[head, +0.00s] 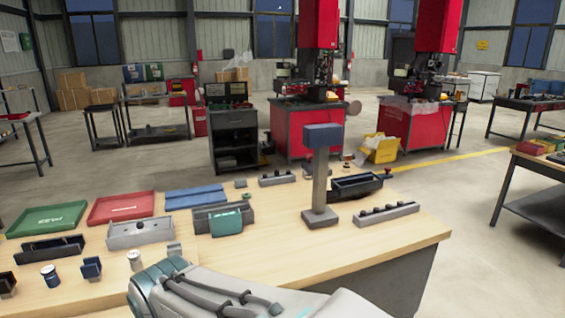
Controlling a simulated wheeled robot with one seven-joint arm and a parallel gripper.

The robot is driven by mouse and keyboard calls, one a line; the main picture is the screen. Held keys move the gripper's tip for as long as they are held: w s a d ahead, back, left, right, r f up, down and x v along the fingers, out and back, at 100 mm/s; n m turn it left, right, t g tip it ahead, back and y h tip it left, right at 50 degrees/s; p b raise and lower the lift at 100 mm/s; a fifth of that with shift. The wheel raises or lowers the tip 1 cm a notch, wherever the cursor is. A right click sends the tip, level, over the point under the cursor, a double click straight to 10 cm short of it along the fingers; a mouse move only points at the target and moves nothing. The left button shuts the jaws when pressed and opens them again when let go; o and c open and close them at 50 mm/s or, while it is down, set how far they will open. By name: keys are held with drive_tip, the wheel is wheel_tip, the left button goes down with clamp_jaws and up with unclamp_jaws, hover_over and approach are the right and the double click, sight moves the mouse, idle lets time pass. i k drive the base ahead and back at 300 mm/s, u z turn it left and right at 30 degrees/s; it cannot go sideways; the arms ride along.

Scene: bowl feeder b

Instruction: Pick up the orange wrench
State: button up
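I cannot make out an orange wrench anywhere in this view. The wooden workbench (290,240) in front of me holds trays, holders and small parts, and none of them is clearly a wrench. Part of my arm, grey and teal with dark cables, shows at the bottom centre over the bench's near edge. It hides some of the bench behind it. My gripper is not in view.
A green tray (48,218), a red tray (120,207) and a grey holder (140,233) stand on the left. A post with a dark blue head (323,137) rises at centre right. Bare wood lies near the right front. Red machines (320,25) stand behind.

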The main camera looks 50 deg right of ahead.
sight(346, 168)
drive_tip(key=u, duration=0.55)
drive_tip(key=i, duration=0.85)
drive_tip(key=z, duration=2.05)
